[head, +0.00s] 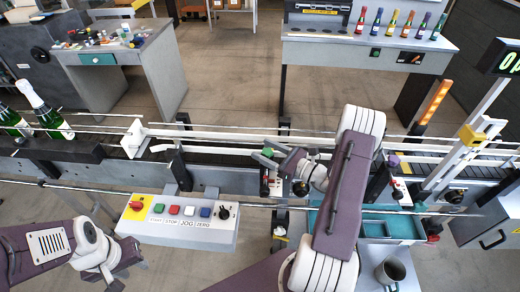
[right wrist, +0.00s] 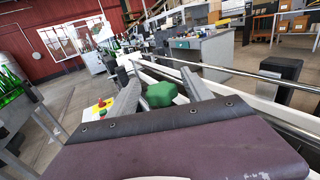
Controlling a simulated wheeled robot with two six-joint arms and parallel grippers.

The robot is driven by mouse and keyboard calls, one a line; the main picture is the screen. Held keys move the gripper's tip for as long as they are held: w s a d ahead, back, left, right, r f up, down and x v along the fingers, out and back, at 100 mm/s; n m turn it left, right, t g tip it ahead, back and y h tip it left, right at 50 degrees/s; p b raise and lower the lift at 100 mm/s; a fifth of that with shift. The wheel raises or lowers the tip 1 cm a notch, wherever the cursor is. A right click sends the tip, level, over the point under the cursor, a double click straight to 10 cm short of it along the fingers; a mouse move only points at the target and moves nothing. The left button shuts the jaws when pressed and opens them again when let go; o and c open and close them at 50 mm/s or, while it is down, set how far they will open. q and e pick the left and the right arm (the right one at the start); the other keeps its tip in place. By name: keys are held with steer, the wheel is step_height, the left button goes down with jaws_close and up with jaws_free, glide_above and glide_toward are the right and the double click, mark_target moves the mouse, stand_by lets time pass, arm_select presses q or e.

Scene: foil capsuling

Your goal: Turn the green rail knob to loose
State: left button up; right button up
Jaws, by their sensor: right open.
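The green rail knob (right wrist: 160,94) shows in the right wrist view as a lobed green knob between the two grey fingers of my right gripper (right wrist: 160,88). The fingers stand apart on either side of it, and I cannot tell whether they touch it. In the head view my right gripper (head: 266,158) reaches left over the conveyor's front rail, and its fingers largely hide the knob. My left arm is low at the left in the head view, with its left gripper (head: 122,262) only partly visible near the bottom edge; its jaw state is unclear.
A control box (head: 180,222) with coloured buttons is in front of the conveyor. Green bottles (head: 45,112) stand on the conveyor at the left. A purple knob (head: 393,161) is on the rail at the right. A teal tray (head: 400,238) lies below it.

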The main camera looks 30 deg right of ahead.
mark_target(272, 155)
steer(key=b+v, duration=0.1)
steer(key=v, duration=0.5)
steer(key=shift+s+d, duration=0.2)
steer(key=shift+s, duration=0.2)
